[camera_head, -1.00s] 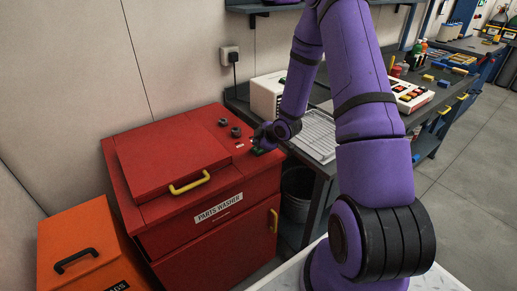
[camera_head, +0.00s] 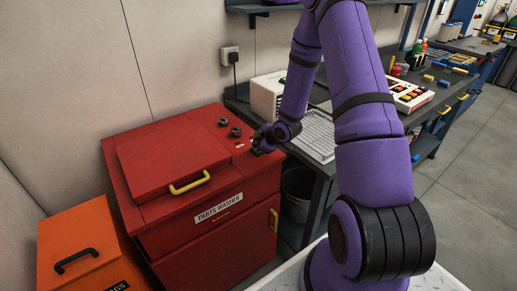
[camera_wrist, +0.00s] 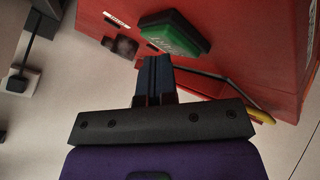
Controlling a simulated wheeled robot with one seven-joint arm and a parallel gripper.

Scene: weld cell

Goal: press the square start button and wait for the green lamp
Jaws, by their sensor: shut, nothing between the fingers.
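The red parts washer (camera_head: 165,225) stands against the wall. In the wrist view its red panel (camera_wrist: 240,30) carries a green button (camera_wrist: 175,36) with pale lettering on a dark base. Beside it is a small dark, blurred square fitting (camera_wrist: 122,45), which shows no green light; I cannot tell whether it is the lamp. My gripper (camera_wrist: 153,60) is shut and empty, its tips just short of the green button in the picture. I cannot tell whether they touch. In the head view my gripper (camera_head: 257,149) is at the panel's right edge and hides the button.
Two dark knobs (camera_head: 236,132) stick up behind my gripper. The washer lid has a yellow handle (camera_head: 190,183). An orange box (camera_head: 75,245) stands at the left. A dark workbench (camera_head: 240,103) with a white box is close at the right, with a bin (camera_head: 297,195) below.

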